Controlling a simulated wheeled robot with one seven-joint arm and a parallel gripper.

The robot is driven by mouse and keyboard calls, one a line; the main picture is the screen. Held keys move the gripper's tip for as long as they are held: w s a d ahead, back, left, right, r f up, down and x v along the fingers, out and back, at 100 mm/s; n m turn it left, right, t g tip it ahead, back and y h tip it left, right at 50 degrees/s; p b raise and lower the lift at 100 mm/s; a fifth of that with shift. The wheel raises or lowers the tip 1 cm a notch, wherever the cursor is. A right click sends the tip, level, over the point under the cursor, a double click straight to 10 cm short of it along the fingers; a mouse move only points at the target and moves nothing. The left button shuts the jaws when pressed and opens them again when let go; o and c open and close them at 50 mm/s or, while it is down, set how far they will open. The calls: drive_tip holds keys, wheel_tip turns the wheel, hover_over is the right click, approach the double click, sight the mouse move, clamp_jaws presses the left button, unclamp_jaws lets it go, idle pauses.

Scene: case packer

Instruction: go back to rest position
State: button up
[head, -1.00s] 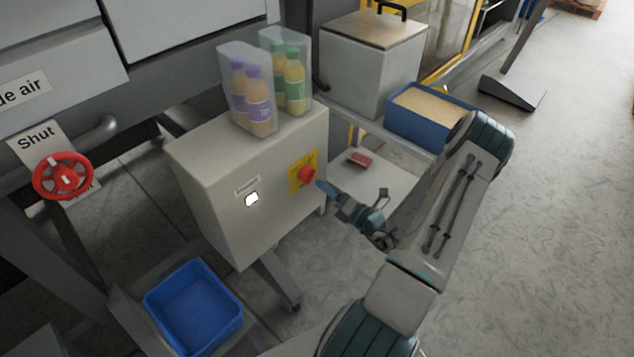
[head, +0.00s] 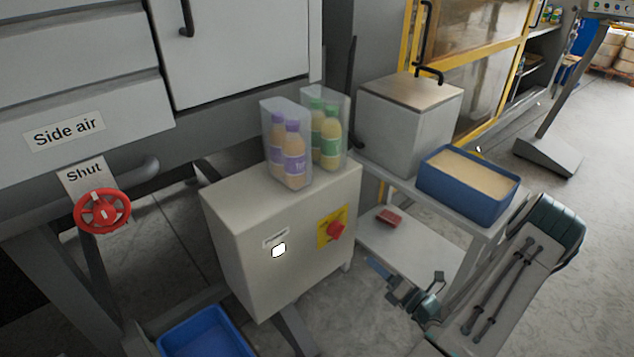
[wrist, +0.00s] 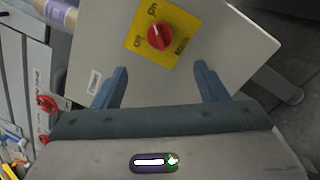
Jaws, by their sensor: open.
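My gripper (head: 408,276) is in the lower right of the head view, in front of the right side of the beige control cabinet (head: 240,222). Its fingers are apart with nothing between them. In the wrist view my gripper (wrist: 160,85) faces the cabinet's front, and its two blue fingers are spread wide. The red rotary switch (head: 336,232) on its yellow plate is on the cabinet front; in the wrist view the switch (wrist: 159,36) sits beyond and between the fingertips, apart from them.
Clear packs of purple-capped (head: 288,148) and green-capped bottles (head: 326,132) stand on the cabinet. A blue tray (head: 462,200) and a lidded box (head: 408,128) stand on the trolley to the right. A red handwheel (head: 102,211) is at left; a blue bin (head: 205,335) is below.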

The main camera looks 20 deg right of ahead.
drive_tip(key=s+a+r+n+g+y+p, duration=0.1)
drive_tip(key=s+a+r+n+g+y, duration=0.15)
drive_tip(key=a+r+n+g, duration=0.7)
drive_tip(key=s+a+r+n+g+y+p, duration=0.25)
drive_tip(key=a+r+n+g, duration=0.4)
drive_tip(key=a+n, duration=0.55)
drive_tip(key=s+r+n+h+p, duration=0.1)
drive_tip(key=s+r+n+h, duration=0.2)
drive_tip(key=n, duration=0.8)
drive_tip(key=s+r+n+t+h+p, duration=0.1)
drive_tip(key=s+r+n+h, duration=0.3)
drive_tip(key=r+n+h, duration=0.4)
drive_tip(key=shift+d+r+n, duration=0.3)
drive_tip(key=shift+r+n, duration=1.15)
drive_tip(key=shift+r, duration=0.35)
